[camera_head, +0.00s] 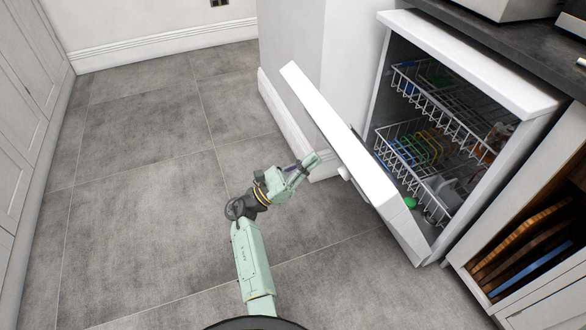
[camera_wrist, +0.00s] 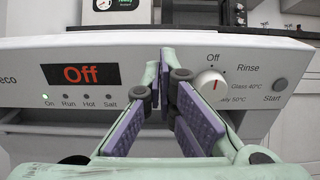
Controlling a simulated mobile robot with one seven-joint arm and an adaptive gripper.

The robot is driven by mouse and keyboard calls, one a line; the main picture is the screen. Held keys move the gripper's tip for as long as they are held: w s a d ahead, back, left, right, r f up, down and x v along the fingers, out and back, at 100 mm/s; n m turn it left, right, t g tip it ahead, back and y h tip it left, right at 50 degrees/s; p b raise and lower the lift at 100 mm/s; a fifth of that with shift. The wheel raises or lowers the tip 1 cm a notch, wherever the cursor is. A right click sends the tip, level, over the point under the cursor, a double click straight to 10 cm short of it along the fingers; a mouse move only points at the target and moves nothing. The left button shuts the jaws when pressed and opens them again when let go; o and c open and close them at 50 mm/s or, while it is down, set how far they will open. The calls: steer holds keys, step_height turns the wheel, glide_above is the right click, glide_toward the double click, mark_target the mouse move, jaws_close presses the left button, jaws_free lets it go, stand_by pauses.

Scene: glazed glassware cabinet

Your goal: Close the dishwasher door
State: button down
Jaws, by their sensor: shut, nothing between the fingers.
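The white dishwasher door (camera_head: 335,128) stands partly open, tilted outward from the dishwasher body (camera_head: 470,62) in the head view. My gripper (camera_head: 313,161) is at the outer front side of the door, near its upper part. In the wrist view the door's control panel (camera_wrist: 259,68) fills the middle, with a red "Off" display and a round dial. My gripper (camera_wrist: 166,75) shows there with its purple-padded fingers shut and empty, in front of the panel between display and dial. I cannot tell whether the fingertips touch the panel.
Inside the dishwasher, an upper wire rack (camera_head: 440,104) and a lower wire rack (camera_head: 418,170) hold dishes. A dark countertop (camera_head: 515,45) runs above. An open cubby with boards (camera_head: 525,240) stands at the right. The grey tiled floor (camera_head: 140,190) to the left is clear.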

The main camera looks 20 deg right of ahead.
steer(key=shift+p+x, duration=0.35)
steer(key=shift+x, duration=1.6)
steer(key=d+r+p, duration=0.2)
steer(key=d+p, duration=0.1)
steer(key=d+r+y+p, duration=0.1)
steer(key=d+r+p, duration=0.2)
steer(key=d, duration=0.1)
steer(key=d+r+y+p, duration=0.1)
steer(key=d+r+p, duration=0.1)
steer(key=d, duration=0.2)
steer(key=shift+w+d+r+p, duration=0.1)
steer(key=shift+w+r+p, duration=0.15)
steer(key=shift+r+p, duration=0.15)
steer(key=f+b+x, duration=0.1)
steer(key=x, duration=1.6)
steer(key=shift+d+f+y+b, duration=0.3)
steer(key=shift+d+b, duration=0.05)
steer(key=shift+d, duration=0.2)
